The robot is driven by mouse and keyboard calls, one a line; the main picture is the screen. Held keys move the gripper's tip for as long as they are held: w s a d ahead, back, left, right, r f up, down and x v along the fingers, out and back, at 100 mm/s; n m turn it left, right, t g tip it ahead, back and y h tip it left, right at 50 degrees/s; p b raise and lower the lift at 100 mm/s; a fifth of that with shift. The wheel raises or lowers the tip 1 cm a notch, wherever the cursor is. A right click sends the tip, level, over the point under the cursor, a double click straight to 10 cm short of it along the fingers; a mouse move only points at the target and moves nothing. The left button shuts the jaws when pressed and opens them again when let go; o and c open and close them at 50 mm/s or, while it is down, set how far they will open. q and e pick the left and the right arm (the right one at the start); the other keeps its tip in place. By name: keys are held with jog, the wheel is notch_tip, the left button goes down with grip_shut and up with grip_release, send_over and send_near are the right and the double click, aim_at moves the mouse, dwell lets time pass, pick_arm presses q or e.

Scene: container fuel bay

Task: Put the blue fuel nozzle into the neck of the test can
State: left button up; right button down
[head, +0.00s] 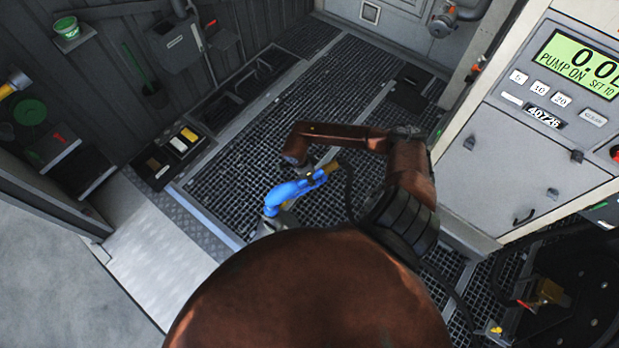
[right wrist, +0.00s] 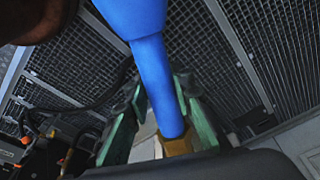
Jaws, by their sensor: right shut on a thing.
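The blue fuel nozzle (head: 290,191) is in the middle of the head view, above the floor grating, tilted with its blue end down and left. Its brass-coloured end and a black hose are on the right. My right gripper (head: 318,176) is shut on it. In the right wrist view, the blue nozzle (right wrist: 158,80) runs between the green finger pads of the right gripper (right wrist: 160,112), with brass below. A small grey piece shows by the nozzle's lower end; I cannot tell if it is spout or can. I cannot make out the test can. My left gripper is not in view.
The pump cabinet (head: 520,140) with a lit green display (head: 580,62) stands at right. A brass-coloured fitting (head: 545,292) lies at lower right. The grating (head: 330,95) is largely open.

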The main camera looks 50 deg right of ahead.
jog(key=shift+a+b+x, duration=0.2)
jog(key=shift+b+x, duration=0.75)
jog(key=shift+x, duration=0.15)
jog(key=shift+a+b+x, duration=0.25)
jog(key=shift+b+x, duration=0.7)
jog(key=shift+x, duration=0.2)
jog(key=shift+w+f, duration=0.1)
jog(key=shift+w, duration=0.15)
jog(key=c, duration=1.6)
grip_release()
jog(key=shift+s, duration=0.1)
jog(key=v, duration=1.2)
